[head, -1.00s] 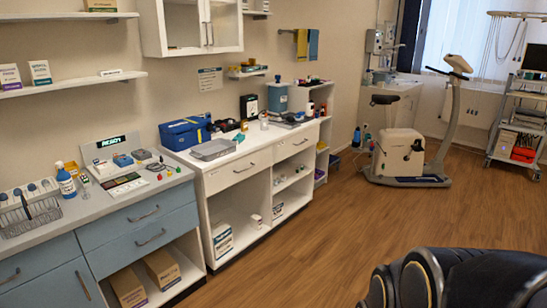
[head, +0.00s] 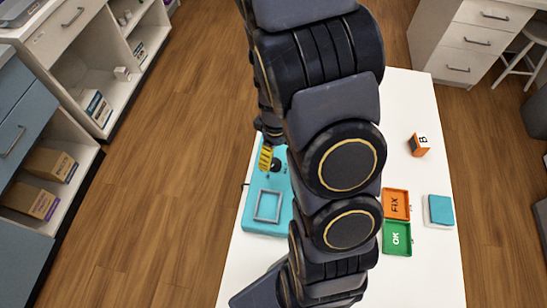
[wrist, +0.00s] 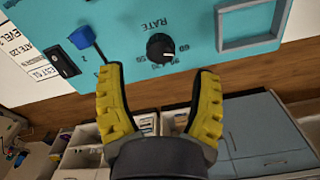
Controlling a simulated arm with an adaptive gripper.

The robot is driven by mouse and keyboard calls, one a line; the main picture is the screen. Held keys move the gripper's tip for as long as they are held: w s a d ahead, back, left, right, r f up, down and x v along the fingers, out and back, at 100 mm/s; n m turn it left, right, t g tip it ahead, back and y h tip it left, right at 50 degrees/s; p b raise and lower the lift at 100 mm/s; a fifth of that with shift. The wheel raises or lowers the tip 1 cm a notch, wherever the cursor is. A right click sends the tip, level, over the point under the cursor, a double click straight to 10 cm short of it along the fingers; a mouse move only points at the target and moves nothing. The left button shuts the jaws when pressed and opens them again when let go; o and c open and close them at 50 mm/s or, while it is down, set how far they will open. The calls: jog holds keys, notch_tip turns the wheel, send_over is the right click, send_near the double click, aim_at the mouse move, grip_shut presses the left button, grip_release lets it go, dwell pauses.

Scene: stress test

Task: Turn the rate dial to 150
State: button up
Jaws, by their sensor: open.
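The rate dial (wrist: 160,47) is a small black knob with a white mark, on a teal panel (wrist: 125,20) under the word RATE. In the wrist view the mark points right, near the printed 60. Other numbers around it are partly legible. My gripper (wrist: 157,75) is open, its yellow fingers apart on either side below the dial, with nothing between them. I cannot tell whether they touch the panel. In the head view, the gripper (head: 266,157) is at the far end of the teal device (head: 262,229), beside the dark dial (head: 276,166); my arm hides part of it.
A blue-tipped lever (wrist: 82,38) and a black rocker switch (wrist: 62,62) sit left of the dial; a grey square frame (wrist: 250,22) is right. An orange FIX tray (head: 396,204), green OK tray (head: 397,238), teal block (head: 440,210) and orange B block (head: 418,146) are on the white table (head: 415,100).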

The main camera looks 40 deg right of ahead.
aim_at(275, 162)
jog(key=shift+f, duration=2.55)
grip_shut()
